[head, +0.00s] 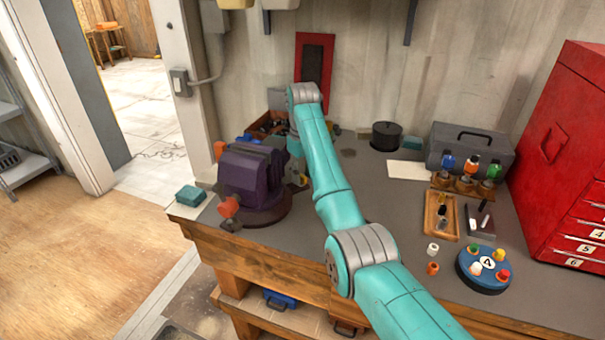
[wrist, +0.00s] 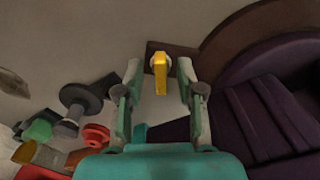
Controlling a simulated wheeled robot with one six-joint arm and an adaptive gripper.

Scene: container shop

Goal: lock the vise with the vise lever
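The purple vise (head: 243,172) stands on its round base at the left end of the workbench, with an orange-red knob (head: 229,207) on its front. Its purple body also fills the right side of the wrist view (wrist: 270,115). A small yellow lever (wrist: 160,74) with a pale round end shows beside the vise base, between the fingertips in the picture. My gripper (wrist: 158,68) is open, one finger on each side of the lever, with visible gaps. I cannot tell how far the lever lies beyond the fingertips.
Dark, red and green parts (wrist: 70,120) lie left of my gripper in the wrist view. A teal box (head: 190,196) sits at the bench's left corner. A black pot (head: 386,136), grey toolbox (head: 470,148) and blue round tray (head: 484,270) stand right of my arm.

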